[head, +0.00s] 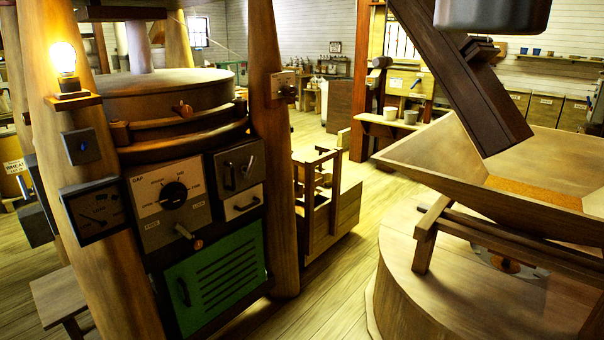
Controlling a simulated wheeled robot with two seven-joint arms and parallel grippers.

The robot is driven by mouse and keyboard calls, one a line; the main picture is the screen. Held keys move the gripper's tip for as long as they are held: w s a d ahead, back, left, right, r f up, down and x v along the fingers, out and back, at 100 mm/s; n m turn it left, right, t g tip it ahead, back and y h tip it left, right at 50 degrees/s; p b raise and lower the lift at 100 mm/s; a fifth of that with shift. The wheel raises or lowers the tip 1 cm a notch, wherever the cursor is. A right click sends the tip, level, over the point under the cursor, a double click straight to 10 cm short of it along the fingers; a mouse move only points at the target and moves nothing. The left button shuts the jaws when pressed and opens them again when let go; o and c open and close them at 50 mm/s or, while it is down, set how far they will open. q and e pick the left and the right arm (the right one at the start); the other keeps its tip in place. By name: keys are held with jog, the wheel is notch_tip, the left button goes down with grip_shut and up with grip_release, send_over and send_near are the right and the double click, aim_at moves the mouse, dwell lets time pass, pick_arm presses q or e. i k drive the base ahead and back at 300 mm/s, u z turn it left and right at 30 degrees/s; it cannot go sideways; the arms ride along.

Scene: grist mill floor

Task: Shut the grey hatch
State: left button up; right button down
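A mill cabinet stands at the left between wooden posts. On its upper right is a small dark grey hatch (238,168) with a dark upright handle; I cannot tell whether it is fully shut or slightly ajar. Below it is a small light grey front (243,204) with a black handle. Under these is a larger green slatted door (222,280) with a handle at its left. Neither of my grippers is in view.
A grey dial panel (170,203) with a lever sits left of the hatch. A thick wooden post (270,130) rises just right of it. A wooden hopper (450,165) on a round casing fills the right. Open plank floor (335,300) lies between.

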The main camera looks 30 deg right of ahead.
aim_at(228, 164)
jog(key=z, duration=0.5)
jog(key=i, duration=0.95)
jog(key=u, duration=0.55)
jog(key=i, duration=0.6)
jog(key=u, duration=0.55)
